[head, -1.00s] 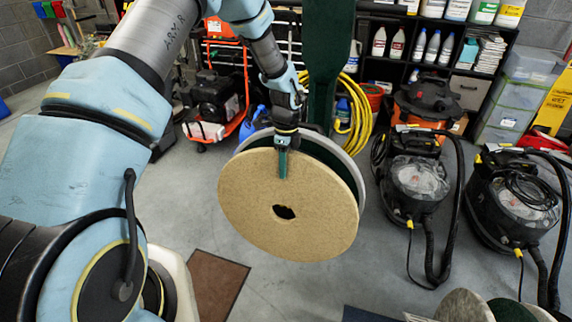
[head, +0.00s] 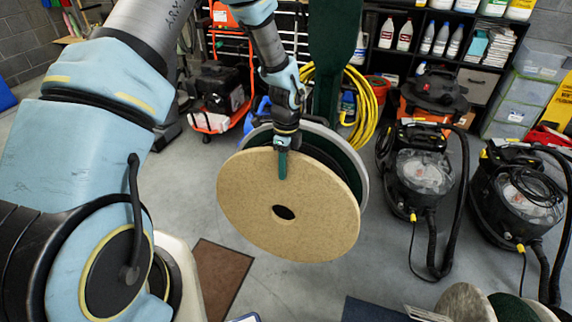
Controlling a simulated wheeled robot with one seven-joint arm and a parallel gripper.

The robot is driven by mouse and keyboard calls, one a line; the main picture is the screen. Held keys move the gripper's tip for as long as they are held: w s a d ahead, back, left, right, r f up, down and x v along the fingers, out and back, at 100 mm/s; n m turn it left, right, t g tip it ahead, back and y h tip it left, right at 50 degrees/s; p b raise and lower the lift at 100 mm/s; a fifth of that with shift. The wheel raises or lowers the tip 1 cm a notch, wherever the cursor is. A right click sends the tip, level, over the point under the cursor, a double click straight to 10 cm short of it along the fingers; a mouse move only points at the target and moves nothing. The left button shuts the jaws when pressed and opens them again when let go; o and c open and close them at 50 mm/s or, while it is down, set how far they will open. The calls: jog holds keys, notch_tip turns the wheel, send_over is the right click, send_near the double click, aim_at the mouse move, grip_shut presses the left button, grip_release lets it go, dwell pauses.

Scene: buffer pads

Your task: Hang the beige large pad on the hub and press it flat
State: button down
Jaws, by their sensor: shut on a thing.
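The beige large pad (head: 240,215) is a round disc with a small dark hole in its middle, held upright and facing me. My gripper (head: 282,160) is shut on its top rim, with one green finger lying over its front face. Behind the pad stands a round plate with a white rim (head: 361,180) and a dark green face (head: 338,160), mounted at a dark green post (head: 328,80). The pad covers most of that plate, and the hub itself is hidden. A gap shows between pad and plate at the upper right; whether they touch lower down I cannot tell.
Two black vacuum machines (head: 418,175) with hoses stand at the right. More round pads (head: 466,300) are at the bottom right edge. A brown mat (head: 218,275) lies on the grey floor. A yellow hose coil (head: 368,115) hangs behind the post.

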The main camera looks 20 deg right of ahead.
jog(key=s+a, duration=0.4)
jog(key=s, duration=0.1)
jog(key=shift+a+r, duration=0.35)
jog(key=shift+a, duration=0.05)
jog(key=shift+s, duration=0.1)
